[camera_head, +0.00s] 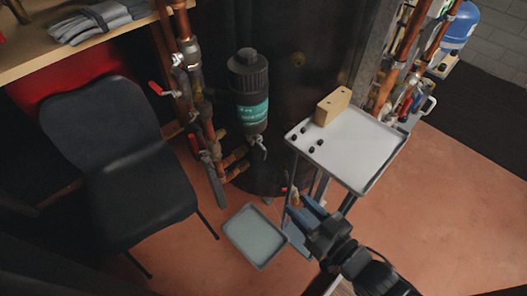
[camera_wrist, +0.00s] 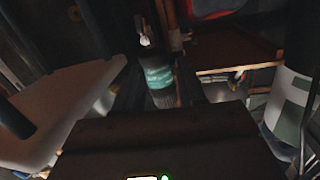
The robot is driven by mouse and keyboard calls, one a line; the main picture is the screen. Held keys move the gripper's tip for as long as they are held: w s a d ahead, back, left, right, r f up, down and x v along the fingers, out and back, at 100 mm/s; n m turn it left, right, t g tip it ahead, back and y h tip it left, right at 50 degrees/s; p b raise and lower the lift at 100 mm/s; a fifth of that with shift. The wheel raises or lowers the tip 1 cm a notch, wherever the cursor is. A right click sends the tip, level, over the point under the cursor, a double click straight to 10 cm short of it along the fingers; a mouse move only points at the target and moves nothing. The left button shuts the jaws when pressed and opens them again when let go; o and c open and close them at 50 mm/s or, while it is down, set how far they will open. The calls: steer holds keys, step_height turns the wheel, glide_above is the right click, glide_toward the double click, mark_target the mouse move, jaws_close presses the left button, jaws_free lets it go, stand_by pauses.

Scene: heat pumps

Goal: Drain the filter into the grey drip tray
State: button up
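The filter (camera_head: 249,95) is a black upright canister with a ridged cap and a teal label, mounted by the copper pipes. A small drain tap (camera_head: 259,143) shows at its lower end. In the wrist view the filter (camera_wrist: 158,77) appears upside down, with a pale metal fitting (camera_wrist: 145,40) above the label. The grey drip tray (camera_head: 254,236) lies on the floor, below and slightly right of the filter.
A metal table (camera_head: 365,145) with a wooden block (camera_head: 332,106) and several small dark pieces stands close above my gripper. A black chair (camera_head: 125,165) stands left of the filter. Red-handled valves (camera_head: 158,90) stick out from the pipes. Floor is open at lower right.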

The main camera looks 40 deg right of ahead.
steer(key=m+h, duration=0.1)
steer(key=m, duration=0.1)
glide_toward(265, 156)
steer(key=w, duration=0.3)
steer(key=shift+t, duration=0.4)
steer(key=shift+w+d+f+p, duration=0.15)
steer(key=shift+w+d, duration=0.2)
steer(key=shift+w, duration=0.9)
steer(key=shift+w+d+f+p, duration=0.2)
steer(key=shift+w+d, duration=0.15)
steer(key=shift+w, duration=0.95)
steer(key=shift+w+d+f+p, duration=0.15)
steer(key=shift+w+d, duration=0.2)
steer(key=shift+w, duration=0.9)
steer(key=shift+c, duration=0.4)
jaws_close()
